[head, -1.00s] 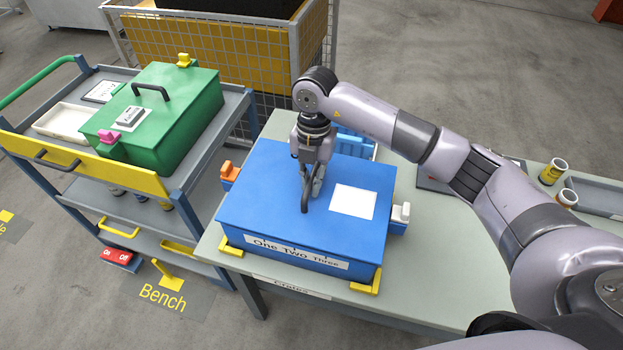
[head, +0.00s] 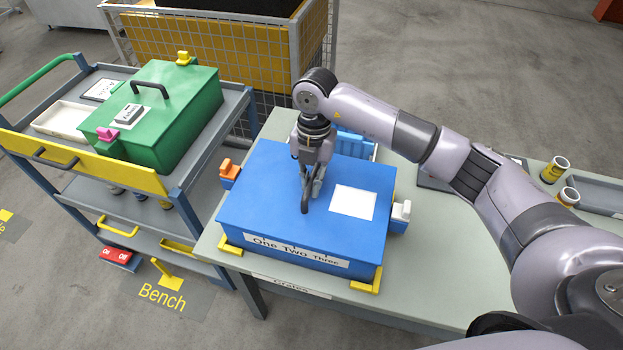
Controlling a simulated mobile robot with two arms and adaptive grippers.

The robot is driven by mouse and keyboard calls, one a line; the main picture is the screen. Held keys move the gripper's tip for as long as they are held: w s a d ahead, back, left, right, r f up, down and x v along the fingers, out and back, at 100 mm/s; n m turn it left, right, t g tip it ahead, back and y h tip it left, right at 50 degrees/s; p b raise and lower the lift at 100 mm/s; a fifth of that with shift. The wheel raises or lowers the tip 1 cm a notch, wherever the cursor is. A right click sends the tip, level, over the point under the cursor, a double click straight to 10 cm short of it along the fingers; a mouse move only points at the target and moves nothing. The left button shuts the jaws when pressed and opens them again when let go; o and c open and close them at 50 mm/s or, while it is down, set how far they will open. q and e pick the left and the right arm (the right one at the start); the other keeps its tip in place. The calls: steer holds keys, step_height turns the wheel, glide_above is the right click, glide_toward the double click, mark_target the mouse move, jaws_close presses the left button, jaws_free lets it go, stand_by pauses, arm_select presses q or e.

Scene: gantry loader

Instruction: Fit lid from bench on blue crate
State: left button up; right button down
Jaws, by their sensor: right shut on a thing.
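The blue crate (head: 298,246) stands on the grey-green table, its front label reading "One Two Three". A blue lid (head: 258,192) with a white square lies on top of it and looks seated, though I cannot see the far edge. My right gripper (head: 311,190) points down over the lid and is shut on its dark handle (head: 305,207). An orange latch (head: 229,172) sits on the crate's left side and a white latch (head: 401,210) on its right. My left gripper is not in view.
Yellow corner pieces (head: 367,286) sit at the crate's base. A trolley (head: 212,147) at the left carries a green lidded crate (head: 177,117). A blue object (head: 352,145) stands behind the blue crate. Yellow-and-white cylinders (head: 554,169) stand at the right. A wire cage (head: 312,50) is behind.

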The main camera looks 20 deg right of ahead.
steer(key=shift+f, duration=0.25)
steer(key=c, duration=1.6)
jaws_free()
steer(key=shift+o, duration=0.2)
step_height(320, 180, up, 12)
steer(key=w, duration=0.1)
steer(key=shift+d, duration=0.4)
steer(key=shift+w, duration=0.1)
